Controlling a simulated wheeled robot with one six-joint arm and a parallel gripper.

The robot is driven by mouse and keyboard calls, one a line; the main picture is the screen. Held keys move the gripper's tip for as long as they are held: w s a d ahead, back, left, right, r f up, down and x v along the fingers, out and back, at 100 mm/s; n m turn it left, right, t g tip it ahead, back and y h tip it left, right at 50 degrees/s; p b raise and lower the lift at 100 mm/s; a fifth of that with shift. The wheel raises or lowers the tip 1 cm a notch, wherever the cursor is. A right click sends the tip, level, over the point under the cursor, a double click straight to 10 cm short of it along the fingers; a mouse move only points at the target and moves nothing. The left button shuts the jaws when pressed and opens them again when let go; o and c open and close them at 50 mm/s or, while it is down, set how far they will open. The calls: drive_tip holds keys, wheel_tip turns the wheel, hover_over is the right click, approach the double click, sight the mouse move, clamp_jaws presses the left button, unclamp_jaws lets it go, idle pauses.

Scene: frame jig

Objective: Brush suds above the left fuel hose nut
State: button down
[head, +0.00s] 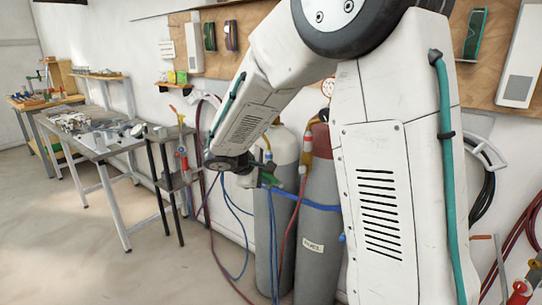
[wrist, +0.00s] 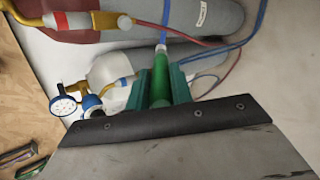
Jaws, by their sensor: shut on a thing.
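My gripper (wrist: 160,77) is shut on a green handle (wrist: 159,94), between its teal fingers in the wrist view. Beyond the fingers the handle's far end shows a pale collar and blue tip (wrist: 162,44); whether this tip touches anything is unclear. The tip is to the right of this nut. A second nut (wrist: 131,79) shows left of the fingers. In the head view my gripper (head: 266,178) is in front of the cylinders. No suds are discernible.
A pale cylinder (head: 276,225) and a red-topped grey cylinder (head: 319,235) stand by the wall, with a blue strap (head: 312,202) and loose hoses around them. A gauge (wrist: 63,106) is close left of my gripper. A metal workbench (head: 95,148) stands at left; floor before it is clear.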

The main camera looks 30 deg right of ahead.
drive_tip(key=w+d+r+h, duration=0.1)
drive_tip(key=d+r, duration=0.5)
drive_tip(key=d, duration=0.1)
drive_tip(key=shift+w+d+r+t, duration=0.15)
drive_tip(key=shift+w+d+t, duration=0.05)
drive_tip(key=shift+w+t, duration=0.1)
drive_tip(key=shift+w+d, duration=0.25)
drive_tip(key=shift+d, duration=0.5)
idle(0.8)
drive_tip(key=shift+s+d, duration=0.65)
drive_tip(key=shift+s, duration=1.3)
drive_tip(key=w, duration=0.2)
drive_tip(key=w+a, duration=0.1)
drive_tip(key=w, duration=0.1)
drive_tip(key=shift+a, duration=0.15)
